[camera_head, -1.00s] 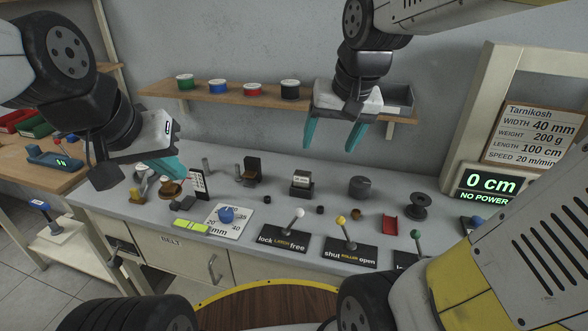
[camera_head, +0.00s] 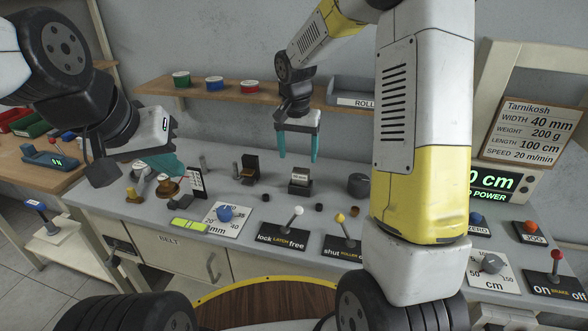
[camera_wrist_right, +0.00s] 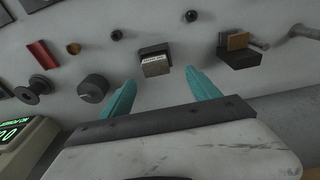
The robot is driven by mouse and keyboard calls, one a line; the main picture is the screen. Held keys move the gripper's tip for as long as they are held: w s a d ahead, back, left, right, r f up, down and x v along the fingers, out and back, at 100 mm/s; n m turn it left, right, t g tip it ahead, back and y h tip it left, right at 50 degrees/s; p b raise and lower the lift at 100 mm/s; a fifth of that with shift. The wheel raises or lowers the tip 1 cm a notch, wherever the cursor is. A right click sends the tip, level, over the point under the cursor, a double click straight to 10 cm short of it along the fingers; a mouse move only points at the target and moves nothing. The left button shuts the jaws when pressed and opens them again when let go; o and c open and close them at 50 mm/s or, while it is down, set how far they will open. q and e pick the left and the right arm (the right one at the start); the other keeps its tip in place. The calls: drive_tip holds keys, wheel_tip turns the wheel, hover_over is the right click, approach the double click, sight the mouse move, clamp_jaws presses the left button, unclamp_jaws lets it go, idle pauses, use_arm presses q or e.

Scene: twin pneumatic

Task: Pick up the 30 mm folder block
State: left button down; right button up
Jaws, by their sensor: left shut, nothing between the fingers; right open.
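A small dark block with a pale labelled face (camera_head: 300,177) stands on the grey bench; it also shows in the right wrist view (camera_wrist_right: 155,62). Its label is too small to read, so I cannot confirm it is the 30 mm folder block. My right gripper (camera_head: 298,158) is open and empty, its teal fingers pointing down above and just behind the block. In the right wrist view the block sits just beyond the gap between the fingertips (camera_wrist_right: 161,79). My left gripper (camera_head: 172,168) is shut and empty over the left of the bench.
A dark holder with a brown piece (camera_head: 250,166) stands left of the block, and a dark grey cylinder (camera_head: 358,185) right of it. Lever plates (camera_head: 290,234) line the front. A shelf with spools (camera_head: 213,84) runs behind. My right arm hides part of the bench.

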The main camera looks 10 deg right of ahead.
sight(301, 170)
drive_tip(key=f, duration=0.4)
drive_tip(key=d+f, duration=0.1)
drive_tip(key=f, duration=0.2)
drive_tip(key=shift+w, duration=0.15)
drive_tip(key=shift+c, duration=0.4)
clamp_jaws()
